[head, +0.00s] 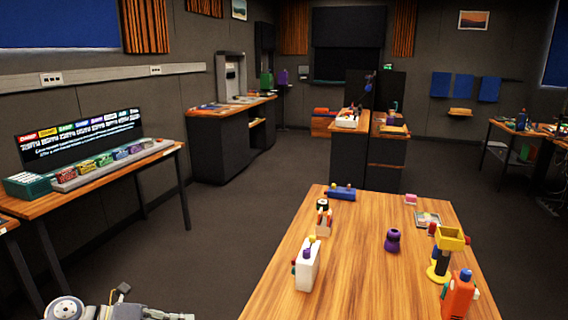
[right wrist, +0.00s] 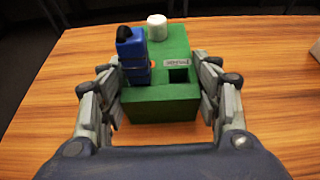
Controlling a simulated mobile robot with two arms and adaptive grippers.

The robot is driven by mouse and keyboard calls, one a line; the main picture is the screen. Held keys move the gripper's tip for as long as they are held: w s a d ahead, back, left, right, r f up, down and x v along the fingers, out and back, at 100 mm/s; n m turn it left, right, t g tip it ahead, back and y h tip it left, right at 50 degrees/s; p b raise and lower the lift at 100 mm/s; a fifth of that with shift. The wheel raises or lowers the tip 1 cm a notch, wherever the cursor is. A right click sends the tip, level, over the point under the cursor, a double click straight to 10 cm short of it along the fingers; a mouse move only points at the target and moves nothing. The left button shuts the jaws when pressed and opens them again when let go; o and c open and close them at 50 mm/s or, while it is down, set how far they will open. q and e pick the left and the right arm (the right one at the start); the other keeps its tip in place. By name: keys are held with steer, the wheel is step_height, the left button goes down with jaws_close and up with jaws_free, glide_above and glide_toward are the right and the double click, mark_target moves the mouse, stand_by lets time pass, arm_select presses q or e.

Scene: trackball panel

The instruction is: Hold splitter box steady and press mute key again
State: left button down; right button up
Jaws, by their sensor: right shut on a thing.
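In the right wrist view, a green box (right wrist: 158,103) stands on a wooden table, probably the splitter box. My right gripper (right wrist: 168,90) is shut on it, with fingers against its left and right sides. A blue block with a black top (right wrist: 133,55) rises at its left, and a white cylinder (right wrist: 157,27) stands at its back. A small label with unreadable text and a dark square recess are on its top. I cannot tell which part is the mute key. In the head view, grey parts of my left arm show at the bottom left; its fingertips are not clear.
The wooden table (head: 345,240) at the front holds a white box (head: 307,265), a purple knobbed thing (head: 392,240), a yellow and black stand (head: 440,258) and an orange bottle (head: 458,295). A side table (head: 160,160) with a colourful panel stands left. Open floor lies between.

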stand_by(0.3)
steer(key=o, duration=1.2)
steer(key=v, duration=1.2)
steer(key=o, duration=0.3)
steer(key=shift+o, duration=0.2)
